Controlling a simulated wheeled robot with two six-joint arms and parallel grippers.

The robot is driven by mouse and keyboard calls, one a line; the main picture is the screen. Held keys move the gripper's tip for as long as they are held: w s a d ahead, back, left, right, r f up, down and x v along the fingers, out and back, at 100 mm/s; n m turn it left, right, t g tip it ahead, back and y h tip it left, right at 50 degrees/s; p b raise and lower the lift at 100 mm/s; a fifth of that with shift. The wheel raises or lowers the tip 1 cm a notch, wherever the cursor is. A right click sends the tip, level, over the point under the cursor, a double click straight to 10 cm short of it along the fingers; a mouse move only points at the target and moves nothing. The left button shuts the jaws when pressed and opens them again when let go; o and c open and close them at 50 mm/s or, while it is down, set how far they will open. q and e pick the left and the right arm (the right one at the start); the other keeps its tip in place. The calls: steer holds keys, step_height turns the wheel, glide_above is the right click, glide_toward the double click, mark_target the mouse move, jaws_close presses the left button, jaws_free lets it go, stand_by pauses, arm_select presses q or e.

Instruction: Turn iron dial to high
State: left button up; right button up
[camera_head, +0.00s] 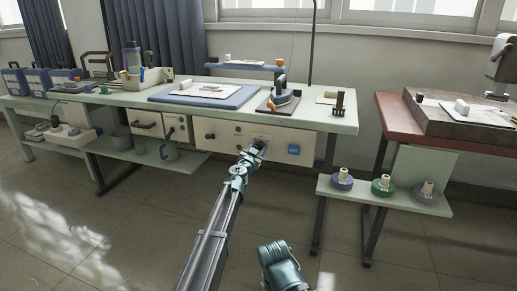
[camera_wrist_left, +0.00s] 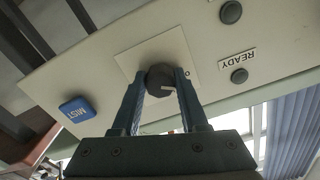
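The black round dial (camera_wrist_left: 161,78) with a pale pointer line sits on a white plate on the control panel in the left wrist view, which shows the panel upside down. My left gripper (camera_wrist_left: 161,74) has one finger on each side of the dial, with the dial filling the gap. In the head view my left gripper (camera_head: 260,145) is at the front panel (camera_head: 221,135) under the table, and the arm hides the dial. The iron (camera_head: 280,96) stands on the tabletop above the panel. My right gripper is out of view; only part of that arm shows.
A blue MIST button (camera_wrist_left: 77,108) and a round button near a READY label (camera_wrist_left: 236,61) are on the panel. A blue ironing pad (camera_head: 165,96) lies on the table. A low shelf (camera_head: 330,188) with several spools stands to the right.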

arm_select(q)
jaws_close()
steer(key=m, duration=1)
steer(key=shift+m, duration=0.3)
steer(key=m, duration=0.3)
steer(key=shift+m, duration=0.3)
steer(key=m, duration=0.3)
steer(key=shift+m, duration=0.3)
steer(key=m, duration=0.5)
steer(key=shift+m, duration=0.7)
